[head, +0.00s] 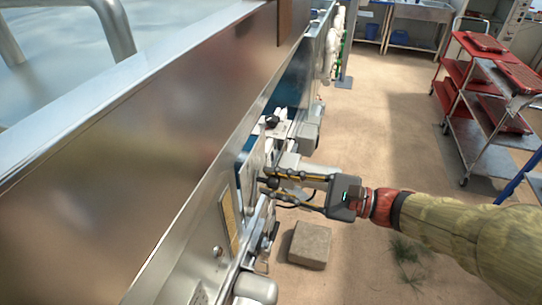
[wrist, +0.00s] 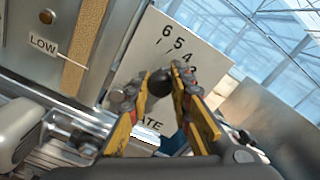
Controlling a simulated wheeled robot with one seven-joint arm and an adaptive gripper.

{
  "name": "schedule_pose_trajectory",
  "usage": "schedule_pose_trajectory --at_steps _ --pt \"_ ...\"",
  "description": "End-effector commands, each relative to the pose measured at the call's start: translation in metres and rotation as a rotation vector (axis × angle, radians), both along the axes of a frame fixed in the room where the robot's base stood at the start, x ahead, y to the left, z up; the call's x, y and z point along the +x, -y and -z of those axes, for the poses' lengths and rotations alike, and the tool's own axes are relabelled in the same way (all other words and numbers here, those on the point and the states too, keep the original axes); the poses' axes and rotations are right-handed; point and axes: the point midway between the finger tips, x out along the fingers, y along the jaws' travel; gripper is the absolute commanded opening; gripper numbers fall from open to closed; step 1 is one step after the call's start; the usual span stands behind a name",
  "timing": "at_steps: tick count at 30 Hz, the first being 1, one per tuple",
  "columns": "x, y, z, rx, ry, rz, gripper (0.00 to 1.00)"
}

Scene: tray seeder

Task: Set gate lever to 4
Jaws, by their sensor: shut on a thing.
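The gate scale is a pale plate (wrist: 150,50) on the machine's side. The letters "ATE" show below. The gate lever's dark round knob (wrist: 160,79) sits just below the numbers, between my fingertips. My gripper (wrist: 156,86) is shut on this knob. In the head view my gripper (head: 268,181) reaches from the right to the machine's side. The lever's shaft and exact scale reading are hidden.
A "LOW" label (wrist: 43,45) and a tan strip (wrist: 84,45) lie left of the plate. A brown block (head: 310,245) sits on the floor below my gripper. A red cart (head: 480,75) stands at the right. Open floor lies between machine and cart.

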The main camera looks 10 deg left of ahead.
Motion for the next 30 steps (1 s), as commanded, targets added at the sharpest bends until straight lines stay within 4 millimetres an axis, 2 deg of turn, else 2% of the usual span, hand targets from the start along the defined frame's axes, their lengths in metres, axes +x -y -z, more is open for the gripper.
schedule_pose_trajectory --at_steps 2,3,13,23,26,30 --pt "-0.002 -0.001 0.004 -0.001 -0.004 -0.006 0.0" --pt "-0.002 -0.001 0.004 -0.001 -0.004 -0.006 0.22" --pt "0.0 0.0 0.003 0.0 -0.002 -0.001 0.41" --pt "0.0 0.002 0.003 0.001 -0.001 0.001 0.41" --pt "0.0 0.008 0.003 0.0 0.0 0.001 0.41" --pt "-0.001 0.028 0.003 0.001 -0.001 0.004 0.41"
